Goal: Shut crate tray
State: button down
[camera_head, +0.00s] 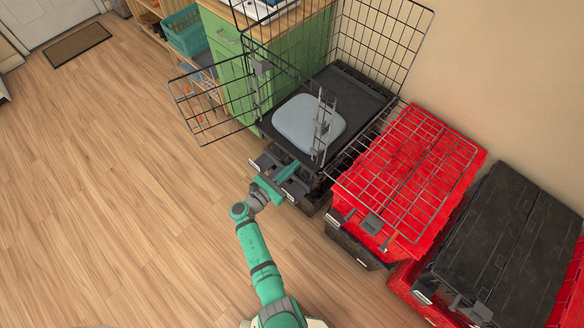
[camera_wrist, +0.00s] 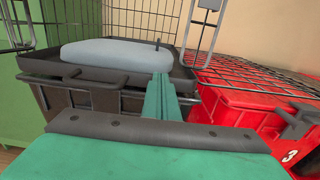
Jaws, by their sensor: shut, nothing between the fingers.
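The crate is a black wire cage (camera_head: 380,42) with its wire panels swung outward. Its black tray (camera_head: 354,92) holds a flat grey-blue pad (camera_head: 308,122) and rests above a dark tote. In the wrist view the tray's raised front rim (camera_wrist: 95,74) runs across the picture, below the pad (camera_wrist: 115,53). My gripper (camera_head: 292,170) is shut and empty at the front of the tray. In the wrist view its green fingers (camera_wrist: 161,88) are together, their tips close to the rim; I cannot tell whether they touch it. How far the tray sticks out is unclear.
One wire panel (camera_head: 212,100) stands open at the left. Another (camera_head: 410,172) lies over a red tote (camera_head: 395,160) at the right. A black-lidded tote (camera_head: 505,250) is beyond it. A green cabinet (camera_head: 232,75) stands behind. The wooden floor at the left is clear.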

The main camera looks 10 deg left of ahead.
aim_at(301, 160)
jog(key=shift+x, duration=2.15)
jog(key=shift+d+r, duration=0.1)
jog(key=shift+r, duration=0.05)
jog(key=v, duration=1.5)
